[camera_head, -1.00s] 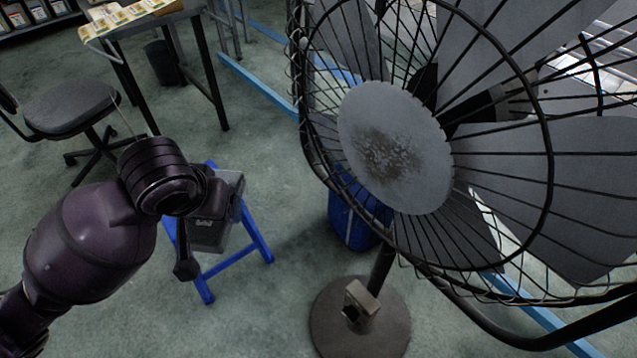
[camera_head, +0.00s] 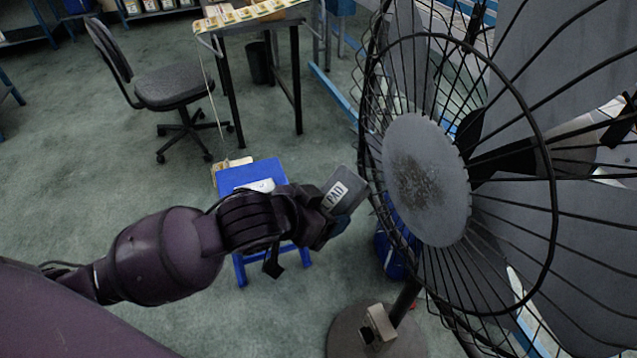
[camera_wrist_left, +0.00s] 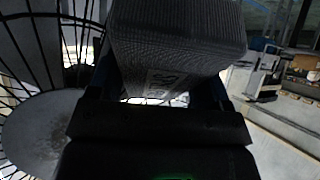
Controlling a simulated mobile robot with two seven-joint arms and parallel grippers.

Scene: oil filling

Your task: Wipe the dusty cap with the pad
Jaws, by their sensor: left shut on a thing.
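The dusty cap (camera_head: 425,180) is the round grey disc at the front centre of the fan's wire cage, with a brown dusty patch in its middle. It also shows at the left of the left wrist view (camera_wrist_left: 40,135). My left gripper (camera_head: 328,213) is shut on the grey pad (camera_head: 345,190), which bears a label reading "PAD". The pad fills the top middle of the left wrist view (camera_wrist_left: 178,40). The pad is just left of the cage and apart from the cap. My right gripper is not in view.
The fan's black wire cage (camera_head: 546,225) fills the right side, on a round base (camera_head: 350,335). A blue stool (camera_head: 252,172) stands behind my left arm. An office chair (camera_head: 178,88) and a table (camera_head: 255,20) are further back. Open floor lies at left.

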